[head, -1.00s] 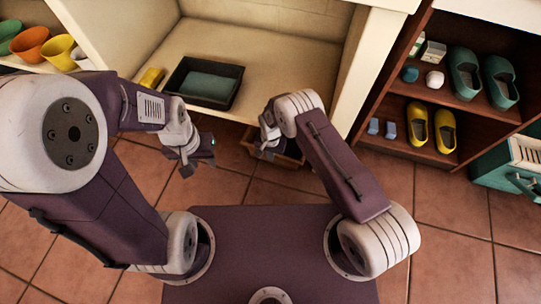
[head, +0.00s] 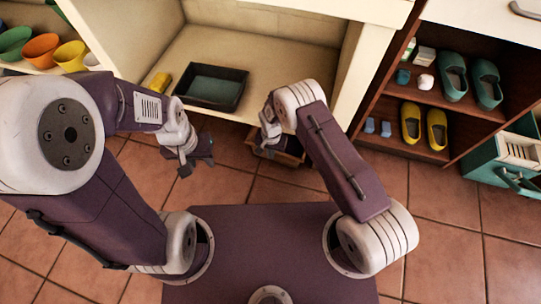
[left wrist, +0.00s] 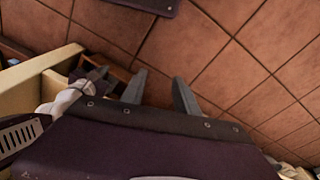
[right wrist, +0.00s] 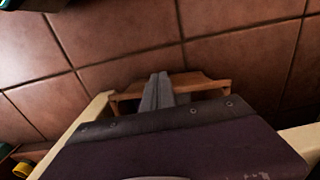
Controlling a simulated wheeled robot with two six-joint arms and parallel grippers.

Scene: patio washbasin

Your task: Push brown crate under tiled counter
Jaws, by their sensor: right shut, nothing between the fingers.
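The brown crate (head: 291,157) is on the floor tiles at the lower front edge of the cream unit (head: 357,95), partly hidden behind my right gripper. In the right wrist view its wooden rim (right wrist: 213,84) lies beyond and around the fingertips; I cannot tell whether they touch it. My right gripper (right wrist: 157,78) is shut and empty; in the head view it (head: 266,153) is at the crate's left part. My left gripper (head: 199,163) is open and empty over the floor, left of the crate. Its fingers (left wrist: 158,75) show apart in the left wrist view. No tiling shows on the unit.
A black tray (head: 241,100) and a yellow object (head: 159,82) are on the cream unit's shelf. A brown shoe rack (head: 397,153) stands to the right, with a teal box (head: 490,172) beside it. Coloured pots (head: 41,48) are at the far left. Floor tiles between my grippers are clear.

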